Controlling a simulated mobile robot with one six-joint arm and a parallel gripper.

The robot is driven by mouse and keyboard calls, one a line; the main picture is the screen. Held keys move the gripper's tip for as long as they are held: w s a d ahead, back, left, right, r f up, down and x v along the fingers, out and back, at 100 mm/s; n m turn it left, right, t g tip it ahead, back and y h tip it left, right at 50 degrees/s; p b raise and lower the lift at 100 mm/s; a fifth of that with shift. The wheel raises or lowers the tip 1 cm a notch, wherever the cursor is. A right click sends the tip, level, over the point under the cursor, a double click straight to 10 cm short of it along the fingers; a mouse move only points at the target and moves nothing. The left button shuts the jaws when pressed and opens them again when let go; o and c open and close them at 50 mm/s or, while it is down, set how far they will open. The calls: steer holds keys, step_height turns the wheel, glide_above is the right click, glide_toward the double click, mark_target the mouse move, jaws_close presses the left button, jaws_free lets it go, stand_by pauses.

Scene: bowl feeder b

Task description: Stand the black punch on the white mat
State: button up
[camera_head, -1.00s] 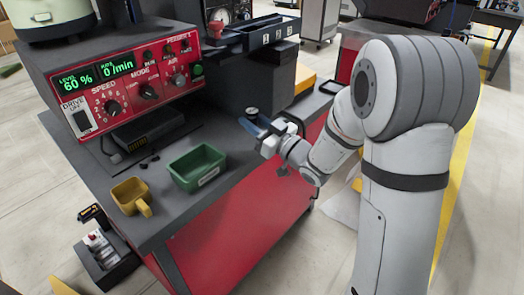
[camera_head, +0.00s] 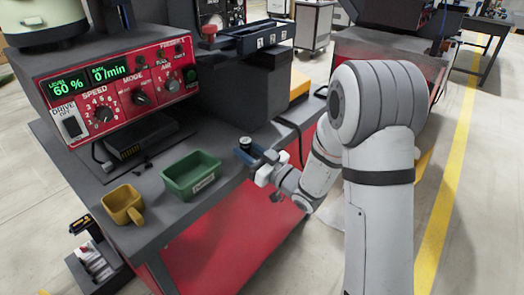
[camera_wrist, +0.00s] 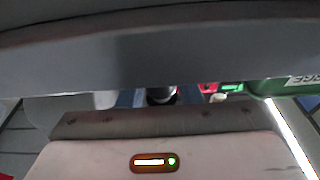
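The black punch (camera_head: 245,144) is a small dark upright cylinder with a lighter top, at the bench edge right of the green bin in the head view. My gripper (camera_head: 256,157) has blue fingers and is shut on it. In the wrist view, the punch (camera_wrist: 161,95) shows between the two blue fingers of my gripper (camera_wrist: 160,98), partly cut off by the dark band above. I cannot tell whether its base touches the bench. I cannot make out the white mat in either view.
A green bin (camera_head: 177,183) and a yellow mug (camera_head: 115,200) stand on the grey bench top left of my gripper. The red control box (camera_head: 125,98) stands behind them. A dark block (camera_head: 245,95) rises behind the punch.

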steer(key=o, duration=0.4)
steer(key=shift+r, duration=0.1)
